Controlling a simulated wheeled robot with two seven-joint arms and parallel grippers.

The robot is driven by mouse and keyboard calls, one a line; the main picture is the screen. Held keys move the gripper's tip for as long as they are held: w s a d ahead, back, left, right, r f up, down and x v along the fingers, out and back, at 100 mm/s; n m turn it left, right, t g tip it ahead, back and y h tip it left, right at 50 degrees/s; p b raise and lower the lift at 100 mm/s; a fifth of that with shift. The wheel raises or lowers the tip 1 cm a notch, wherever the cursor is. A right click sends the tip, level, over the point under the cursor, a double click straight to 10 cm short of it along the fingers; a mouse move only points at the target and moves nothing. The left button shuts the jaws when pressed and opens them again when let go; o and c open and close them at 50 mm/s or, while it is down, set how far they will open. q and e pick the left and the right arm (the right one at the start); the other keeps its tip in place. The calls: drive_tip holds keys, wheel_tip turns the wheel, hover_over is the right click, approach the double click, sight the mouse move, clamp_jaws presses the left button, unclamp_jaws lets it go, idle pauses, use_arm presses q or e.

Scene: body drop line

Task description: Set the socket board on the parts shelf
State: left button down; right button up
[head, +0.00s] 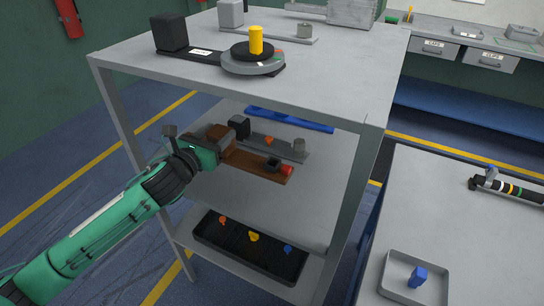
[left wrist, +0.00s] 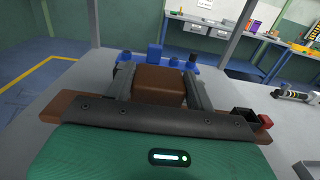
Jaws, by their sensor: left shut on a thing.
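The socket board is a brown board (head: 255,163) with a brown block, a dark square socket and a red piece near its right end. My left gripper (head: 218,138) is shut on its block; the wrist view shows the block (left wrist: 160,84) between the fingers. The board is inside the grey rack, over the middle shelf (head: 240,194). I cannot tell whether it touches that shelf. The gripper body hides part of the board in the wrist view. My right gripper is in neither view.
A grey board (head: 285,150) with a black block lies behind the socket board, before a blue rail (head: 290,120). The top shelf (head: 330,72) is close above; a rack post (head: 350,200) stands right. A black tray (head: 250,247) lies below. The middle shelf's front is bare.

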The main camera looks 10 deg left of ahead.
use_arm(q)
drive_tip(key=shift+w+a+f+b, duration=0.2)
drive_tip(key=shift+w+a+b, duration=0.25)
drive_tip(key=shift+w+a, duration=0.2)
drive_tip(key=shift+w+f, duration=0.15)
drive_tip(key=shift+w, duration=0.05)
wheel_tip(320, 180, down, 6)
drive_tip(key=shift+f, duration=0.1)
drive_tip(key=shift+f+b, duration=0.35)
drive_tip(key=shift+f, duration=1.3)
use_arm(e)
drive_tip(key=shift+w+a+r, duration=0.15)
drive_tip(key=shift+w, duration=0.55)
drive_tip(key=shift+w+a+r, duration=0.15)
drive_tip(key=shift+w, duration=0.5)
use_arm(q)
drive_tip(key=shift+f, duration=0.15)
drive_tip(key=c, duration=0.7)
unclamp_jaws()
drive_tip(key=shift+o, duration=0.9)
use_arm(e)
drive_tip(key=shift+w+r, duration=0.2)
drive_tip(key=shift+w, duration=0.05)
